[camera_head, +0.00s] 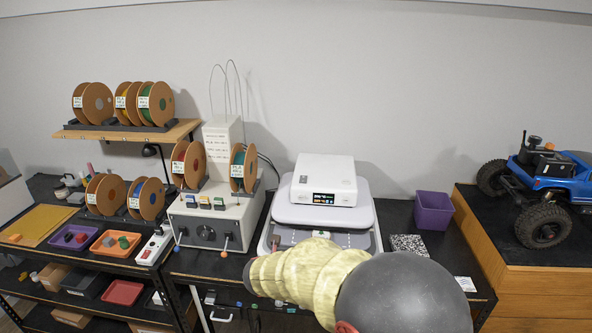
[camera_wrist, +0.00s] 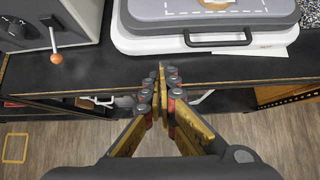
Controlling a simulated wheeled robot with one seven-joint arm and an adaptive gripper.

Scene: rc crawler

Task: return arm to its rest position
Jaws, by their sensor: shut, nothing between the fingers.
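My gripper (camera_wrist: 161,75) shows in the wrist view with its gold and red-padded fingers closed together and nothing between them. Its tips point toward the dark front edge of the bench, below the white and grey machine (camera_wrist: 200,35). I cannot tell from this view whether they touch the edge. In the head view my arm (camera_head: 310,280), with a pale yellow sleeve and a dark round joint, reaches in from the bottom right across the bench front. The gripper itself is hidden in the head view.
A control box (camera_head: 210,218) with small levers stands left of the white machine (camera_head: 323,180). A purple bin (camera_head: 433,210) is to its right. A blue crawler (camera_head: 560,180) sits on a wooden cabinet at far right. Floor shows below the bench in the wrist view.

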